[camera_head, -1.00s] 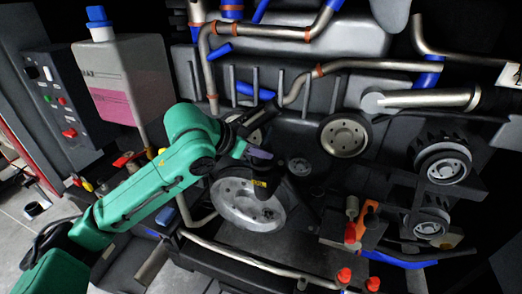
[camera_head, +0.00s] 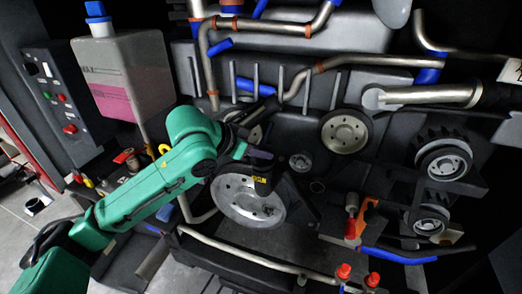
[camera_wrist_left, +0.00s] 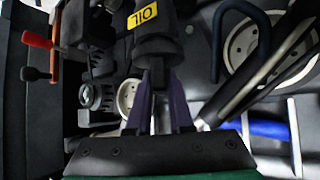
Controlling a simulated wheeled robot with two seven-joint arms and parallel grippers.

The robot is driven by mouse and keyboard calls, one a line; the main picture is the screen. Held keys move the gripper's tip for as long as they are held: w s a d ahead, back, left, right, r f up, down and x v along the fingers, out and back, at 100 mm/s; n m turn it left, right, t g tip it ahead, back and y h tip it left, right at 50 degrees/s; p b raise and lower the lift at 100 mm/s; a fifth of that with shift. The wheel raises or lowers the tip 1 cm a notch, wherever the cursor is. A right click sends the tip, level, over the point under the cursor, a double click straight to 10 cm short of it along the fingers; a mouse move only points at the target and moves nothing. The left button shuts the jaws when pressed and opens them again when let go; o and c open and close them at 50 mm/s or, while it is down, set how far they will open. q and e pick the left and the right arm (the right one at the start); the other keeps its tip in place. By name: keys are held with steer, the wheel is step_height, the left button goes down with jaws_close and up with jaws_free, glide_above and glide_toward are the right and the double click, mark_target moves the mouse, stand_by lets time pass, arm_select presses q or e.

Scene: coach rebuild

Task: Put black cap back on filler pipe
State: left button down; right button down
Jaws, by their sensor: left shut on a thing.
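My left gripper (camera_head: 259,158) points down in front of the large silver wheel, in the middle of the head view. In the left wrist view my left gripper (camera_wrist_left: 157,78) has its purple fingers shut on a narrow part at the near end of the black cap (camera_wrist_left: 157,44). A yellow "OIL" label (camera_wrist_left: 145,18) sits on the black cylindrical body just beyond; it also shows below the gripper in the head view (camera_head: 259,181). I cannot tell whether this body is cap or filler pipe, or whether the cap touches the pipe. My right gripper is not in view.
The silver wheel (camera_head: 235,203) lies close behind the gripper. A pulley (camera_head: 345,131), metal pipes (camera_head: 430,96) and an orange-and-red fitting (camera_head: 360,218) stand to the right. A grey tank (camera_head: 122,70) and control box (camera_head: 58,95) stand at the left.

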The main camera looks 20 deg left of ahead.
arm_select(q)
steer(key=shift+f, duration=0.25)
steer(key=shift+f, duration=0.1)
stand_by(0.3)
steer(key=shift+f, duration=0.35)
steer(key=shift+f, duration=0.1)
steer(key=shift+c, duration=2)
jaws_free()
steer(key=shift+s+f, duration=0.1)
